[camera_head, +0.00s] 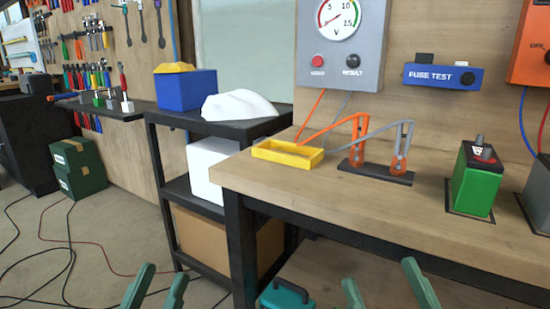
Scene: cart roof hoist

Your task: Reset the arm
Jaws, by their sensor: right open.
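My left gripper (157,284) shows at the bottom edge, left of the middle, as two green fingers apart with nothing between them. It is open and in front of the black shelf cart. My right gripper (386,281) shows at the bottom edge, right of the middle, with its green fingers wide apart and empty. It is open, below the front edge of the wooden bench (285,190) in the picture. Neither gripper visibly touches anything. The rest of both arms is out of view.
The bench bears a yellow tray (263,154), a clip stand (375,173) and a green battery (474,190). The black cart (158,160) holds a blue bin (185,92). A teal object (287,296) with a dark handle is between the grippers. Cables lie on the floor.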

